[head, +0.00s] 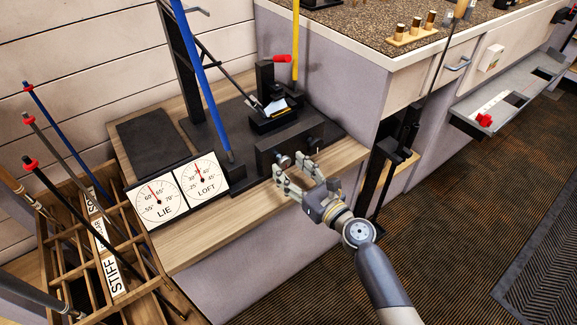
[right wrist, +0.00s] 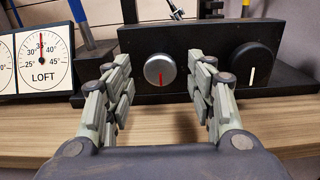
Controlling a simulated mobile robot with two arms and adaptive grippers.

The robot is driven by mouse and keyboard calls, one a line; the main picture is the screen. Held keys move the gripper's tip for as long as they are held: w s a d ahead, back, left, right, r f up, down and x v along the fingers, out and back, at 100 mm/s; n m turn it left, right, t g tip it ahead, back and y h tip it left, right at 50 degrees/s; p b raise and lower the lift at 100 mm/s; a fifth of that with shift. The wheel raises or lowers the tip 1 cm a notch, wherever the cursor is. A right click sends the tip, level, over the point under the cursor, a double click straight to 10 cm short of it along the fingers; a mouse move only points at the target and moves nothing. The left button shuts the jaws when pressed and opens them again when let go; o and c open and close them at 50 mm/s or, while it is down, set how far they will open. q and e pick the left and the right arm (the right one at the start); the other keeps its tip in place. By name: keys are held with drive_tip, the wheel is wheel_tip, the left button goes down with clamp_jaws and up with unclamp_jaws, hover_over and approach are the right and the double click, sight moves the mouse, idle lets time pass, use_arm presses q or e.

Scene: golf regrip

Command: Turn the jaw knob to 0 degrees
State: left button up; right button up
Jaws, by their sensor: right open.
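A black block (head: 268,155) stands on the wooden bench and carries two round knobs on its front face. The silver knob (right wrist: 160,69) has a red mark pointing down. The black knob (right wrist: 251,64), to its right, has a white mark also pointing down. I cannot tell from any label which one is the jaw knob. My right gripper (head: 292,171) is open in front of the block. In the right wrist view its fingers stand on either side of the silver knob, apart from it, with nothing between them. My left gripper is not in view.
The LIE dial (head: 158,203) and LOFT dial (head: 203,180) stand left of the block. A club head sits in a clamp with a red handle (head: 282,58) behind it. A wooden rack (head: 127,284) of shafts is at lower left. A counter (head: 375,30) rises at the right.

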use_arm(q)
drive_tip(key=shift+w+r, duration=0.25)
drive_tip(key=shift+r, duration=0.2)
use_arm(e)
drive_tip(key=shift+x, duration=0.9)
drive_tip(key=shift+c, duration=0.6)
drive_tip(key=c, duration=1)
